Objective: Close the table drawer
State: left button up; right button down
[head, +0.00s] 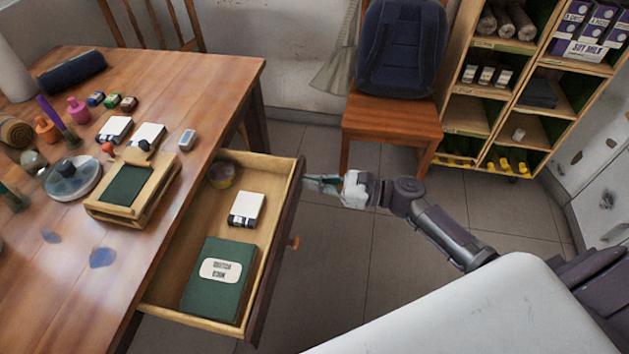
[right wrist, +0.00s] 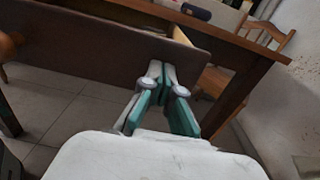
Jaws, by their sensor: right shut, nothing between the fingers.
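The table drawer (head: 218,265) is pulled out from the right side of the wooden table (head: 222,95). It holds a dark green book, a small white box and a round container. Its front panel carries a small wooden knob (head: 293,242). My right gripper (head: 308,183) is shut and empty, with its fingertips at the far end of the drawer front. In the right wrist view the shut fingers (right wrist: 160,70) are close to the dark drawer front (right wrist: 110,35); I cannot tell whether they touch it. My left gripper is not in view.
A wooden chair (head: 393,120) with a dark backpack (head: 402,45) stands behind my right gripper. A shelf unit (head: 480,100) stands at the back right. The tabletop holds bottles, small boxes and a wooden tray (head: 103,207). The tiled floor (head: 350,255) right of the drawer is clear.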

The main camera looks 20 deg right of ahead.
send_near(213, 166)
jog(key=x, duration=0.2)
jog(key=b+x, duration=0.1)
jog(key=x, duration=0.2)
jog(key=f+x, duration=0.1)
jog(key=x, duration=0.1)
jog(key=shift+w+b, duration=0.35)
jog(key=shift+b, duration=0.05)
jog(key=shift+w+a, duration=0.15)
jog(key=shift+a, duration=0.05)
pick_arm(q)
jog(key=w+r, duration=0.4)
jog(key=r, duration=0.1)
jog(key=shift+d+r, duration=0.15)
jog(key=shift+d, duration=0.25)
pick_arm(e)
jog(key=shift+a+r, duration=0.1)
jog(key=shift+r, duration=0.05)
jog(key=shift+w+r, duration=0.1)
